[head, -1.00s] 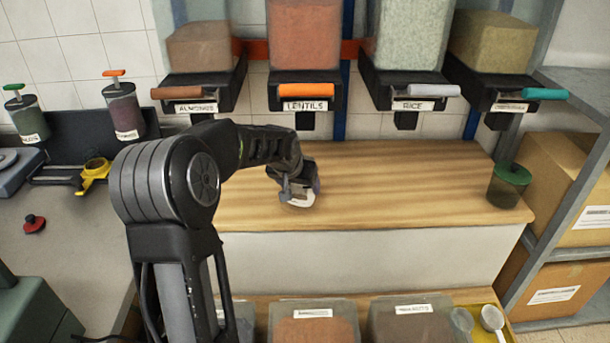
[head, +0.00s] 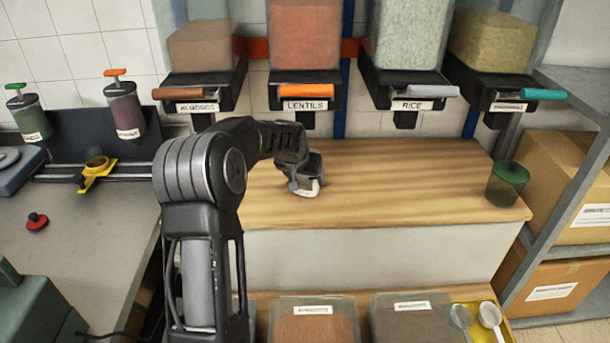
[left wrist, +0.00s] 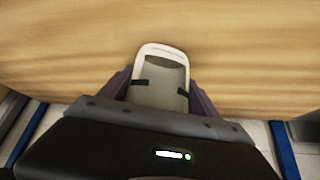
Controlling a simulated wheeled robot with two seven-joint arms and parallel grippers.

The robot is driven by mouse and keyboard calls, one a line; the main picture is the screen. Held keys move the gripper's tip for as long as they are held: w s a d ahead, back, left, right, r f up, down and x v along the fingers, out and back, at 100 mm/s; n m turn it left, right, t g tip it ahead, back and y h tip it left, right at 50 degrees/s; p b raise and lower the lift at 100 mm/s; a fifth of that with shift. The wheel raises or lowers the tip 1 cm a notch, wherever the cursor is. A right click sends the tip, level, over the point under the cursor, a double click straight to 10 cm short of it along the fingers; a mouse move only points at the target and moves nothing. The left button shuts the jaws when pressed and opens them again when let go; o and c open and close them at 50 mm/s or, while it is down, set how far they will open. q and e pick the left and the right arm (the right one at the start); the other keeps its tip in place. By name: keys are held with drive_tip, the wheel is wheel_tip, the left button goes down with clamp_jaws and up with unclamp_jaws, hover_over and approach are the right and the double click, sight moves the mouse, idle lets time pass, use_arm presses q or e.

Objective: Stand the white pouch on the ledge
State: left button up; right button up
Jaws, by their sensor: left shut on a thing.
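My left gripper (head: 303,182) is shut on the white pouch (head: 308,190), over the wooden ledge (head: 400,175) below the dispensers. In the left wrist view the white pouch (left wrist: 162,66) sits between the two dark fingers (left wrist: 160,90), its pale rounded edge pointing at the wood. Most of the pouch is hidden by the gripper in the head view. I cannot tell whether its bottom touches the ledge. My right gripper is not in view.
A green-lidded jar (head: 507,184) stands at the ledge's right end. Dispensers labelled lentils (head: 305,92) and rice (head: 410,90) hang above the back. Bins (head: 312,322) stand below the front edge. The ledge's middle right is clear.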

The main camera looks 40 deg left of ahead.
use_arm(q)
drive_tip(key=shift+f, duration=0.1)
drive_tip(key=shift+f, duration=0.15)
drive_tip(key=o, duration=1.4)
drive_tip(key=shift+c, duration=0.2)
drive_tip(key=shift+r, duration=0.2)
drive_tip(key=shift+r, duration=0.15)
drive_tip(key=v, duration=1.1)
drive_tip(key=shift+s+d+r+b, duration=0.15)
drive_tip(key=shift+s+r+b, duration=0.05)
drive_tip(key=shift+r+b, duration=0.2)
